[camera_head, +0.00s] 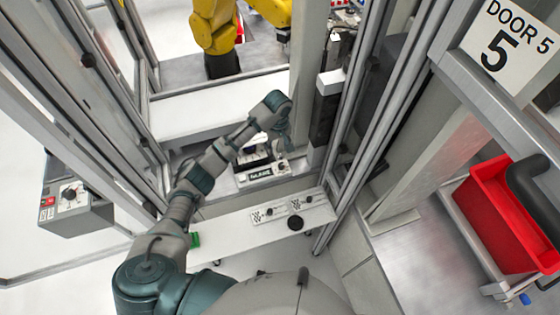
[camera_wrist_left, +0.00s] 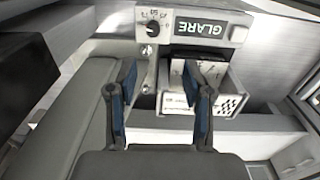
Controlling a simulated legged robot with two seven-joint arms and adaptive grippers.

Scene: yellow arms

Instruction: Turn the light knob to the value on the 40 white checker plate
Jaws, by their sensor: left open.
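A dark knob (camera_wrist_left: 152,30) with a number scale around it sits on a light panel beside a black GLARE label (camera_wrist_left: 200,28), at the top of the left wrist view. In the head view the label (camera_head: 261,173) and the knob (camera_head: 283,167) are small, on a box beyond my left forearm. A white holder with a checker pattern (camera_wrist_left: 231,103) stands below the label; plates (camera_wrist_left: 183,72) show in it, but their values are unreadable. My left gripper (camera_wrist_left: 161,104) is open, its fingers apart with nothing held between them. It also shows in the head view (camera_head: 268,143). My right gripper is out of view.
A white shelf (camera_head: 235,228) with several small dark knobs lies in front. A grey control box (camera_head: 75,208) is at left, a red bin (camera_head: 500,205) at right. Metal frame posts (camera_head: 375,130) border the opening. A yellow arm (camera_head: 213,25) is behind.

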